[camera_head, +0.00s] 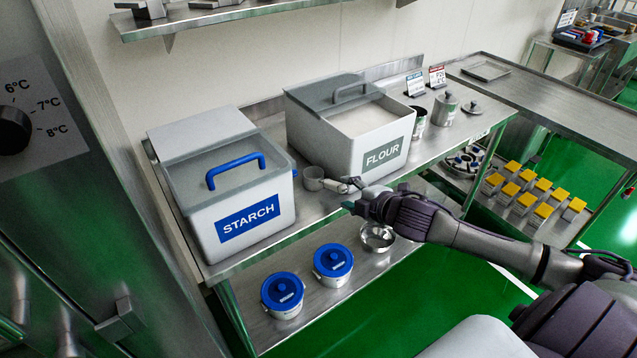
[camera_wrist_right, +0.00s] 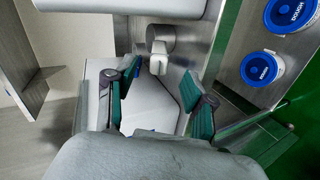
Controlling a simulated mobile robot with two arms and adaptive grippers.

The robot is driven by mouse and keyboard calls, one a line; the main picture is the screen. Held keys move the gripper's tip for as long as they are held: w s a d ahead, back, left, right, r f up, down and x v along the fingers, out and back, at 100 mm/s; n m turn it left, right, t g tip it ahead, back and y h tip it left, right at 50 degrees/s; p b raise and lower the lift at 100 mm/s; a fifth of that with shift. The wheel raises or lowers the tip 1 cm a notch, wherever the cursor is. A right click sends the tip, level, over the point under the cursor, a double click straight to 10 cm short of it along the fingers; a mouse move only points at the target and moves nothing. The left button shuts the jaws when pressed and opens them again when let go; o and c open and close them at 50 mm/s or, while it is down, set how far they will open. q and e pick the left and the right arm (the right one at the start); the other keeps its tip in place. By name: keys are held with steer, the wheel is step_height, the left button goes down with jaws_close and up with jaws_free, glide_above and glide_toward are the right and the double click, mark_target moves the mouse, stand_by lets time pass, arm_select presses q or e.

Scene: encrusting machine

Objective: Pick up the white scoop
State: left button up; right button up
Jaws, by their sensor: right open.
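The white scoop (camera_head: 332,185) lies on the steel table between the starch bin and the flour bin, near the front. It has a grey metallic cup (camera_head: 313,177) and a pale handle pointing towards my right gripper. My right gripper (camera_head: 351,195) is open at the handle's end, in front of the flour bin. In the right wrist view the scoop (camera_wrist_right: 159,56) appears above and between the spread, green-padded fingers (camera_wrist_right: 157,93), with nothing gripped. Whether a finger touches the handle cannot be told. My left gripper is not in view.
The starch bin (camera_head: 240,219) with a blue handle and the flour bin (camera_head: 381,157) flank the scoop closely. Blue-lidded pots (camera_head: 333,263) and a steel bowl (camera_head: 376,238) stand on the lower shelf. Metal canisters (camera_head: 445,109) stand right of the flour bin.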

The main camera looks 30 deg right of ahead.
mark_target(332, 185)
steer(key=x, duration=0.2)
steer(key=shift+w+f, duration=0.15)
steer(key=shift+w, duration=0.25)
steer(key=p+x, duration=0.1)
steer(key=x, duration=0.3)
steer(key=shift+w+d, duration=0.15)
steer(key=shift+w, duration=0.15)
steer(key=shift+w+f, duration=0.3)
steer(key=shift+w, duration=0.05)
steer(key=shift+r, duration=0.1)
jaws_close()
